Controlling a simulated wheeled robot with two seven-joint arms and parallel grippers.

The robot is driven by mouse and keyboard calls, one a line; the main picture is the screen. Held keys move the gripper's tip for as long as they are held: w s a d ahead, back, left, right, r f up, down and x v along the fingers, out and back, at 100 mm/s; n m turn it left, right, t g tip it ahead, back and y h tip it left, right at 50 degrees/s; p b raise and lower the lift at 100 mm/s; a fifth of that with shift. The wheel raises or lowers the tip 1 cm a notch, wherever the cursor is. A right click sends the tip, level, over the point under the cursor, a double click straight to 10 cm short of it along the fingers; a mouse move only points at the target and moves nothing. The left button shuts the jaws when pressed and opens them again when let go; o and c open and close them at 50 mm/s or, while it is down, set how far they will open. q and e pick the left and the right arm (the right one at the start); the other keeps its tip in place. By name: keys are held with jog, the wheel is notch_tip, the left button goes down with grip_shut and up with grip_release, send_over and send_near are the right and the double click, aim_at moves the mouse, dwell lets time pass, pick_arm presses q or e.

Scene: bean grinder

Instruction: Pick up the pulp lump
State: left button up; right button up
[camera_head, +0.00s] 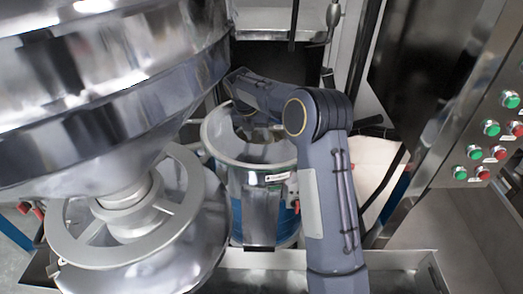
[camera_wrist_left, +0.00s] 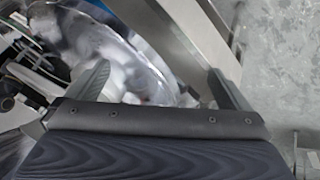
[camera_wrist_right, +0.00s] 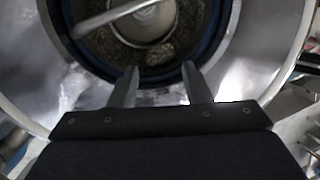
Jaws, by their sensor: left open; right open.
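The pulp lump (camera_wrist_right: 160,53) is a small rough grey-brown piece. It lies on dark grounds inside a round drum with a dark blue inner ring, in the right wrist view. My right gripper (camera_wrist_right: 160,80) is open and empty, with its two fingers pointing at the lump from just short of it. In the head view my right arm reaches over the metal drum (camera_head: 248,185), and the lump is out of sight there. My left gripper (camera_wrist_left: 157,82) is open and empty, away from the drum, near blurred shiny metal.
A pale central hub with a rod (camera_wrist_right: 125,15) stands in the drum close to the lump. A large polished metal hopper (camera_head: 110,90) fills the left of the head view. A panel with green and red buttons (camera_head: 490,128) is at the right.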

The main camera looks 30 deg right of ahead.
aim_at(261, 144)
jog(key=p+x, duration=0.1)
jog(key=x, duration=0.4)
jog(key=c, duration=0.4)
